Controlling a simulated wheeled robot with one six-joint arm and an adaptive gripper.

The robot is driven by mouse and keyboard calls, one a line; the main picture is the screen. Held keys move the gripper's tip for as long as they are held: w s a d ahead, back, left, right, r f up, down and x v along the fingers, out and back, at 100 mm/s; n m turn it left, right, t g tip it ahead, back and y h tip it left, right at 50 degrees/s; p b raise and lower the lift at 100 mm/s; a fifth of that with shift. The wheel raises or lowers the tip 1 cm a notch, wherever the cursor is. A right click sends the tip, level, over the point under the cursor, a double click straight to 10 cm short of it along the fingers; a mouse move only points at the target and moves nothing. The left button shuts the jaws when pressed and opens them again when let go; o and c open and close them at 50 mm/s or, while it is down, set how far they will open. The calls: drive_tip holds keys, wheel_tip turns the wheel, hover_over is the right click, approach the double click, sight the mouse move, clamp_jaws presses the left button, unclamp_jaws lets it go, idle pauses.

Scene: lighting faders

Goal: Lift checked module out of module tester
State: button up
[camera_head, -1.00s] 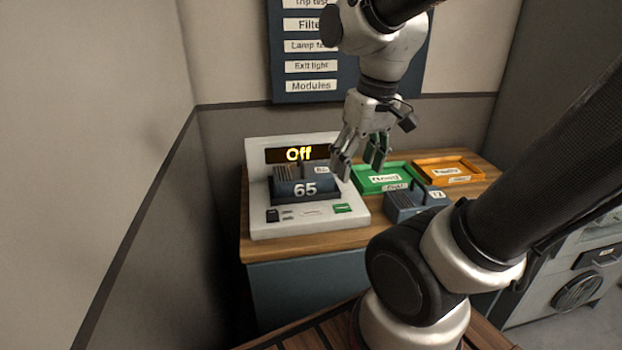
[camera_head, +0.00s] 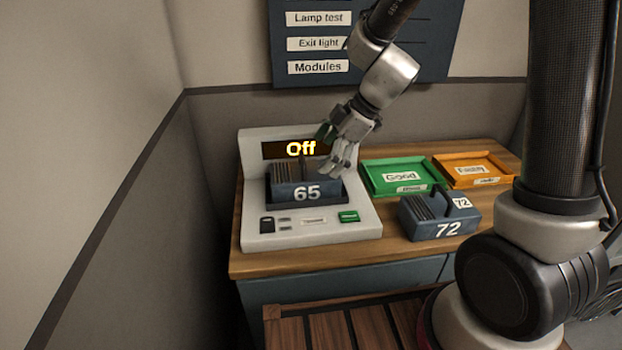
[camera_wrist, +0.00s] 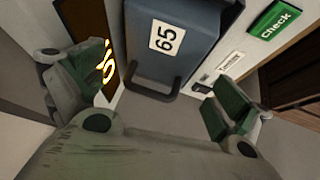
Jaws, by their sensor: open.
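The dark blue module numbered 65 (camera_head: 306,194) sits in the tester's dark cradle. My gripper (camera_head: 334,150) is above the tester at the module's back right, open and empty. In the wrist view, module 65 (camera_wrist: 172,40) lies ahead between my two green-padded fingers (camera_wrist: 160,98), with its dark handle (camera_wrist: 160,88) nearest me. The fingers look apart from it. In the head view my gripper partly hides the module's right side and the display's right end.
The green "Good" tray (camera_head: 368,183) and orange "Faulty" tray (camera_head: 447,174) are at the back right of the bench, both empty. A second module, 72 (camera_head: 440,218), stands in front of them. A green Check button (camera_head: 348,217) is on the tester's front right.

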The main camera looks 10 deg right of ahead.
sight(309, 171)
drive_tip(key=x, duration=0.7)
drive_tip(key=shift+a, duration=0.4)
drive_tip(key=c, duration=1.6)
